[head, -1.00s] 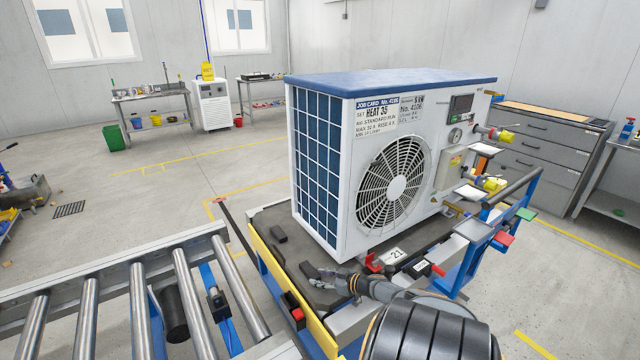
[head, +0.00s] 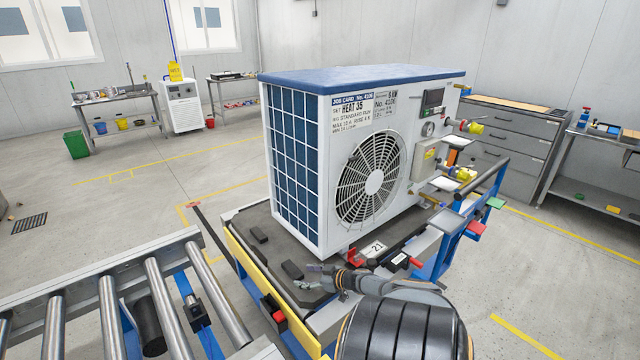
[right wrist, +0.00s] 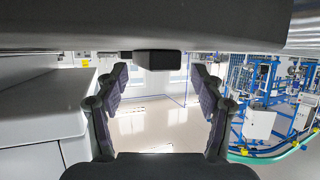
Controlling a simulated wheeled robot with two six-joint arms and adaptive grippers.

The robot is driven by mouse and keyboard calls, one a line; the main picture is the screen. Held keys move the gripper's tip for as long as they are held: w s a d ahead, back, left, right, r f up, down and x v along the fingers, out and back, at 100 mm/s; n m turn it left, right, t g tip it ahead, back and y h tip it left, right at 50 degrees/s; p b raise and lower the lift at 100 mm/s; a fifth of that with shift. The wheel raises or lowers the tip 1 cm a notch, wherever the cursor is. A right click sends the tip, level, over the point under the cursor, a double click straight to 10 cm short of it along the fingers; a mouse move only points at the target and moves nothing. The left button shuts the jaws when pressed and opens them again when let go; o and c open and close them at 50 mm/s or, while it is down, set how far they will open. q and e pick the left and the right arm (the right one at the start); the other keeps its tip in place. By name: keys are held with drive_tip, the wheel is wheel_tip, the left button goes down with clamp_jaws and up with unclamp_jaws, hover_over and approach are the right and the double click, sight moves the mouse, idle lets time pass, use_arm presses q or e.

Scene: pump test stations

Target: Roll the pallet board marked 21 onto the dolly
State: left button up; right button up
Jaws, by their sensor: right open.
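The dark grey pallet board (head: 262,226) bears a white plate (head: 373,249) marked 21 and carries a large white heat pump (head: 330,206) with a blue top. The board lies on a blue-framed dolly (head: 436,258) with a yellow front edge and a dark push bar at the right; how fully it is seated is hard to see. My right gripper (head: 314,277) is at the board's near corner, in front of the heat pump. In the right wrist view it is open and empty (right wrist: 160,80). My left gripper is out of view.
A roller conveyor (head: 110,312) ends at the left, just short of the dolly's yellow edge. Red and green handles (head: 476,229) stick out at the dolly's right. Grey drawers (head: 508,135) and workbenches stand along the walls. The floor at back left is open.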

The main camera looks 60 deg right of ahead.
drive_tip(key=v, duration=1)
drive_tip(key=shift+s+r, duration=0.25)
drive_tip(key=shift+s, duration=0.05)
